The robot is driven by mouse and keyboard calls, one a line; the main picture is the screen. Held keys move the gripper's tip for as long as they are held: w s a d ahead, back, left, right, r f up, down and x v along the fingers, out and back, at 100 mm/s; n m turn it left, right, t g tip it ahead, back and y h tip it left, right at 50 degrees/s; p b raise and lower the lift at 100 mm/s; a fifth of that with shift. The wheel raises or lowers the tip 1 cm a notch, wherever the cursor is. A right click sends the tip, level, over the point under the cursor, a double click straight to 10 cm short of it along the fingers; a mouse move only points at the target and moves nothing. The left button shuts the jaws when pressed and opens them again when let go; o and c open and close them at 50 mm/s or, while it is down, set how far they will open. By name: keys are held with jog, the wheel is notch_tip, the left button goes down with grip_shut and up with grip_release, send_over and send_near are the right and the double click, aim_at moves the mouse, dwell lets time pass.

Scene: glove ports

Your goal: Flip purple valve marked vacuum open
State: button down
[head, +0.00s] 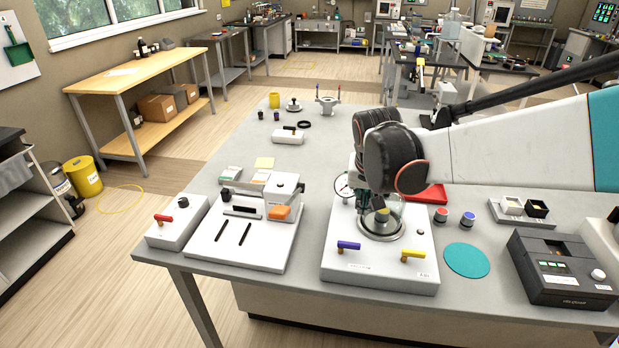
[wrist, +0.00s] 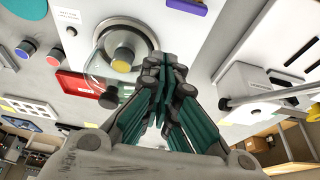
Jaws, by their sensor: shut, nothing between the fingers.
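The purple valve (head: 348,245) is a small lever on the front left of a white base plate (head: 335,264). Its handle lies about sideways, and a small label too small to read is below it. A yellow valve (head: 412,256) sits to its right. My gripper (head: 362,203) is above the plate, behind the purple valve and apart from it, near a round glass chamber (head: 402,222). In the wrist view the fingers of my gripper (wrist: 164,62) are together and empty, beside the chamber (wrist: 143,42).
A pressure gauge (head: 341,187) stands at the plate's back left. Left is a white unit with an orange block (head: 280,212) and a box with a red lever (head: 163,219). Red and blue buttons (head: 468,213), a teal disc (head: 467,260) and a dark device (head: 563,270) are right.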

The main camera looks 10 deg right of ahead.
aim_at(349, 248)
jog(key=shift+w+a+f, duration=0.3)
jog(key=shift+w+a, duration=0.3)
jog(key=shift+a, duration=0.05)
jog(key=shift+f, duration=0.1)
jog(key=b+x, duration=0.3)
jog(key=x, duration=0.7)
jog(key=s, duration=0.3)
jog(key=shift+a+b, duration=0.4)
jog(key=shift+s+a, duration=0.15)
jog(key=shift+s, duration=0.35)
